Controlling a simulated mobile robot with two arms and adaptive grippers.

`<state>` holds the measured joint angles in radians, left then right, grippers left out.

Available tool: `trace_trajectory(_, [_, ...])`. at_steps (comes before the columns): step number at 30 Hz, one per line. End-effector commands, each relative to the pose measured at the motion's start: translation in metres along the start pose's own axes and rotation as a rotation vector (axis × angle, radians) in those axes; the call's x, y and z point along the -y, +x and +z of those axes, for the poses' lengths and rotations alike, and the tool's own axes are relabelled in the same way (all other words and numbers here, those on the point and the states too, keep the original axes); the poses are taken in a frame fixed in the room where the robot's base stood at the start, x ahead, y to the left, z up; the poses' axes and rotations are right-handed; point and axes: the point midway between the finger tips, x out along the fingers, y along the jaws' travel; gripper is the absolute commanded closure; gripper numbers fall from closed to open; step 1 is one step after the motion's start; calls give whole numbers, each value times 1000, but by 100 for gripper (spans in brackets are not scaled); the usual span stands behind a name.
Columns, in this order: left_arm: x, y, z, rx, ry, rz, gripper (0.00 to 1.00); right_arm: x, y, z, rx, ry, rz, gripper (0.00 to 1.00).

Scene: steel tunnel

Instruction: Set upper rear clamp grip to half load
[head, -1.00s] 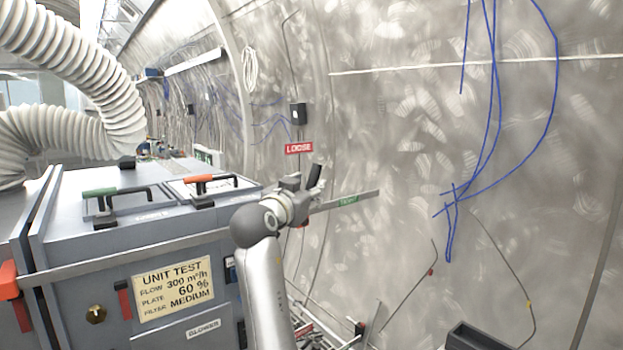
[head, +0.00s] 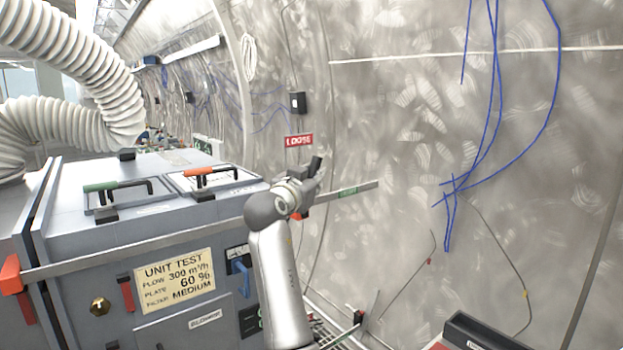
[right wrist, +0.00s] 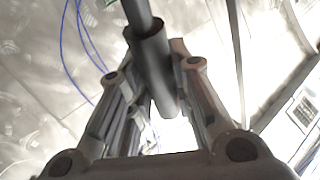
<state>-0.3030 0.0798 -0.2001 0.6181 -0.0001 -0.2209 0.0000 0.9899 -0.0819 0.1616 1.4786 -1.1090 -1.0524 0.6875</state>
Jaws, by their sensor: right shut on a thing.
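My right gripper (head: 305,183) is at the tunnel wall, just below the red LOOSE sign (head: 299,141) and left of the green sign (head: 349,191) on a flat bar. In the right wrist view, a dark cylindrical grip (right wrist: 150,65) lies between the fingers of my right gripper (right wrist: 158,90), which is shut on it. In the head view a short black end (head: 316,163) shows above the gripper, tilted to the upper right; I take it to be the same grip. The clamp's mount is mostly hidden by the gripper. My left gripper is out of view.
A grey test unit (head: 100,240) with green (head: 100,187) and orange (head: 198,172) handles stands left, close to my right arm. A ribbed white hose (head: 80,60) arches above it. Blue cables (head: 490,120) hang on the wall. A dark bin (head: 480,330) is at lower right.

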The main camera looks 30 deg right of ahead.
Motion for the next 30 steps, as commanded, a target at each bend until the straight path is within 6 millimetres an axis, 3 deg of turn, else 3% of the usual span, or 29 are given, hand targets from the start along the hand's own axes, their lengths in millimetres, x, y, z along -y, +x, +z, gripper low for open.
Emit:
trace_trajectory(14, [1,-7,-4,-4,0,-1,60,-2,4,-1,53,35,10,100])
trace_trajectory(30, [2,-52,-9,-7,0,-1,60,-19,28,11,382,246,74,100])
